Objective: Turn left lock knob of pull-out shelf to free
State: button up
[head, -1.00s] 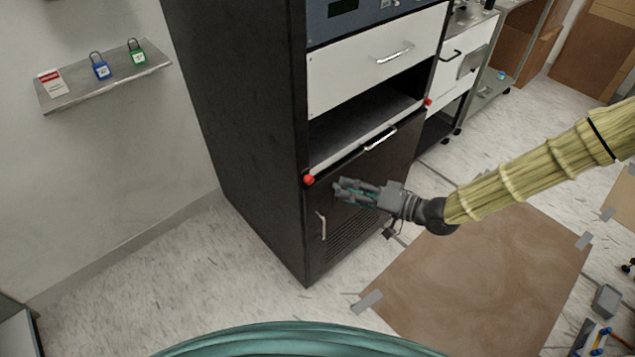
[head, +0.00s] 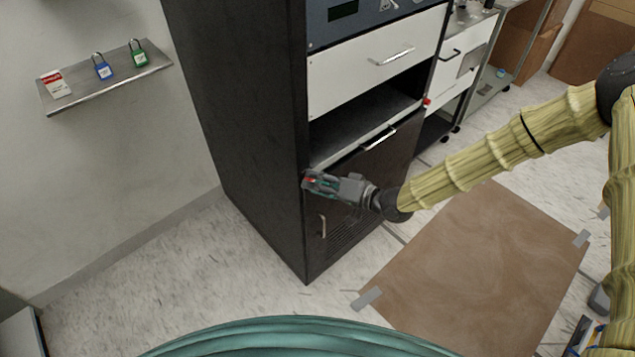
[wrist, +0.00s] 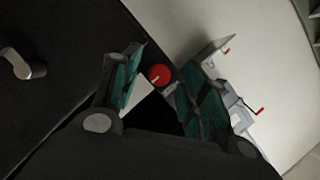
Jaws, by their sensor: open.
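The left lock knob (wrist: 159,75) is a small red round knob with a pale mark, at the left front corner of the pull-out shelf. In the wrist view it shows between the tips of my open gripper (wrist: 160,82), with a finger on either side; I cannot tell whether they touch it. In the head view my gripper (head: 309,180) is at that corner and covers most of the knob. The pull-out shelf (head: 345,152) has a pale front edge with a metal handle (head: 380,137). The right lock knob (head: 426,102) is red, at the shelf's other end.
A white drawer (head: 345,83) is above the shelf opening, and a dark lower door with a handle (head: 322,227) is below. A wall ledge (head: 110,83) at left holds a blue padlock (head: 101,68), a green padlock (head: 139,55) and a tag. Floor left of the cabinet is clear.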

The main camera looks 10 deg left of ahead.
grip_shut()
jog(key=shift+s+a+n+t+h+b, duration=0.15)
jog(key=shift+n+t+h+b, duration=0.9)
jog(key=shift+n, duration=0.85)
jog(key=shift+s+n+t+h+b, duration=0.1)
jog(key=shift+n+t+h+b, duration=0.7)
jog(key=shift+n+b, duration=0.8)
jog(key=shift+s+a+n+t+h+b, duration=0.15)
jog(key=shift+n+t+h+b, duration=0.8)
jog(key=shift+n, duration=1.25)
jog(key=shift+d+r, duration=0.1)
